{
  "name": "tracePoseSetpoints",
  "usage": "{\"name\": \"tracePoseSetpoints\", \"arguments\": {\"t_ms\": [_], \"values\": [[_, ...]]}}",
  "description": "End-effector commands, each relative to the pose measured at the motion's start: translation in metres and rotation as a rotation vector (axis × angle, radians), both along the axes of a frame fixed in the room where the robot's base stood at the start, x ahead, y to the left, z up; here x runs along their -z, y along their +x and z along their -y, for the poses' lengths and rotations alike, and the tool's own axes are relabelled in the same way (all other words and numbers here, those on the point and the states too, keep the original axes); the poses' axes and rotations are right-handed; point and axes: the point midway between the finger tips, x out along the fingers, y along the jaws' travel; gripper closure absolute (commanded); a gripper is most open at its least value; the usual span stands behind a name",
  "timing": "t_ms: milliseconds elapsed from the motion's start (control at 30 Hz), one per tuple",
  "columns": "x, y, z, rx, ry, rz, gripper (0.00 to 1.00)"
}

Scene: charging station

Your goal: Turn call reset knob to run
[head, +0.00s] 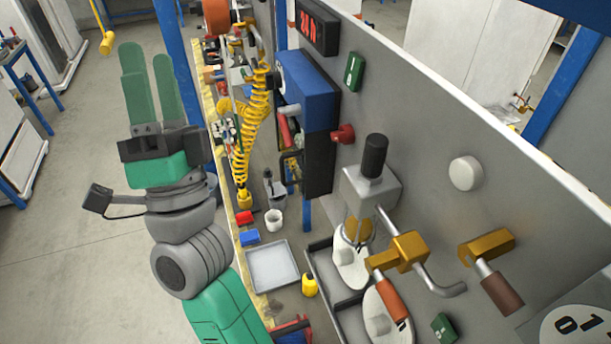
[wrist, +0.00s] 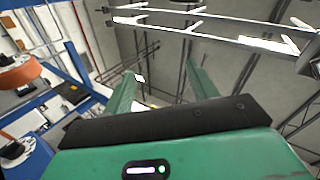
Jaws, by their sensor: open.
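My gripper (head: 147,62) is at the upper left in the head view, its two green fingers pointing up and spread apart with nothing between them. In the wrist view the fingers (wrist: 160,75) frame only the ceiling and beams. It is well to the left of the grey panel (head: 420,110). I cannot tell which control is the call reset knob. The panel carries a red knob (head: 342,134), a white round knob (head: 466,173) and a green switch (head: 354,72). A round plate marked 1 and 0 (head: 580,326) is cut off at the lower right. No run label is readable.
Brass valves with an orange handle (head: 391,299) and a brown handle (head: 501,294) stick out of the panel. A black-handled tap (head: 374,157), a yellow coiled hose (head: 257,110) and a blue box (head: 306,92) stand nearby. A grey tray (head: 273,267) lies below. Open floor is at left.

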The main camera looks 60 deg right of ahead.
Motion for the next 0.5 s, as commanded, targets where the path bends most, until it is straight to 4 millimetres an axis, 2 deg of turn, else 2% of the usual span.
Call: {"name": "tracePoseSetpoints", "arguments": {"t_ms": [33,100,200,300,333,400,500], "values": [[0.081,-0.006,0.048,0.017,0.112,0.092,0.42],[0.142,-0.023,0.101,0.048,0.248,0.236,0.42],[0.214,-0.050,0.153,0.109,0.382,0.403,0.42],[0.261,-0.072,0.181,0.164,0.455,0.512,0.42],[0.269,-0.076,0.185,0.176,0.469,0.534,0.42],[0.281,-0.083,0.192,0.195,0.487,0.564,0.42],[0.275,-0.083,0.191,0.192,0.486,0.564,0.42]]}}
